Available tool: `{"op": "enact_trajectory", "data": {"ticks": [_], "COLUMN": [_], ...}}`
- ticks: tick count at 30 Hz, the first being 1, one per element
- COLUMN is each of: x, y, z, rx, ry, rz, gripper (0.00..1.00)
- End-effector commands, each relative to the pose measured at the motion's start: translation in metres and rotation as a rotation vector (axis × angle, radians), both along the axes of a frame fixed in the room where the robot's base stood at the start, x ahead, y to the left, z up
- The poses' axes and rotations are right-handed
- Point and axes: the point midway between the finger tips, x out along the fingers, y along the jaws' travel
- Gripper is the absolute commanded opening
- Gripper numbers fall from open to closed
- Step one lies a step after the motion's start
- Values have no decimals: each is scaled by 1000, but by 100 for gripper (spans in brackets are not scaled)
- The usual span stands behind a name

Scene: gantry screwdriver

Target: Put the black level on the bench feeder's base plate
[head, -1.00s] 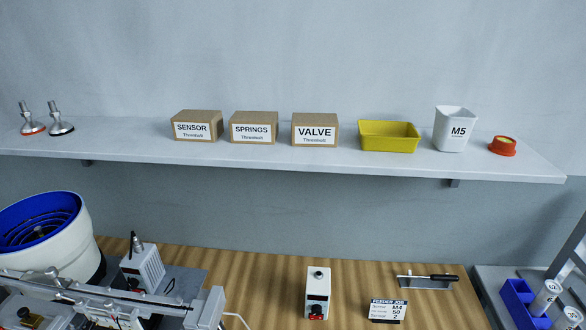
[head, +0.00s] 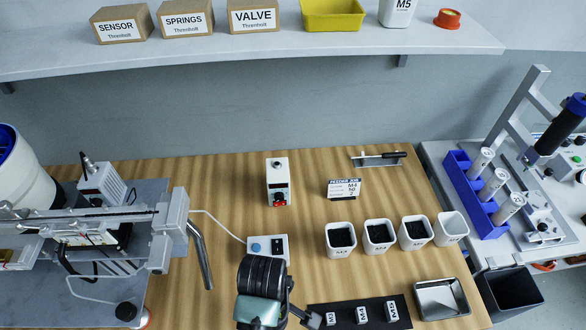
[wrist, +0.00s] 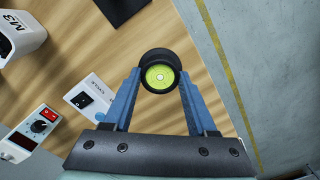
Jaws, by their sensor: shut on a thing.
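The black level (wrist: 159,77) is a round black disc with a yellow-green bubble face. In the wrist view it sits between the fingertips of my gripper (wrist: 160,82), which is shut on it. In the head view my arm's end shows at the bottom middle, and I cannot make out the level there. The bench feeder (head: 22,185) stands at the left, with a white bowl and blue inside. Its grey base plate (head: 60,308) lies beneath it on the bench, left of my arm. A black knob-like part (head: 126,311) shows at the plate's front right corner.
The feeder's rail end (head: 170,225) and a bent grey bar (head: 200,255) stand between the plate and my arm. A switch box (head: 267,247), a dial box (head: 278,182) and several white bins (head: 341,239) are on the wooden bench. A shelf (head: 300,50) runs above.

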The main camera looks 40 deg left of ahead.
Motion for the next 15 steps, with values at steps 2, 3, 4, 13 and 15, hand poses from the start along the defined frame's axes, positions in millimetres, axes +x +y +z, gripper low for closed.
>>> {"op": "enact_trajectory", "data": {"ticks": [2,3,4,13,15], "x": [0,0,1,49,66], "y": [0,0,-1,-44,-65], "z": [4,5,5,15,19], "rx": [1,0,0,-8,-10], "ry": [-1,0,0,-11,-13], "rz": [0,-2,-8,-485,-691], "gripper": [0,0,0,0,0]}}
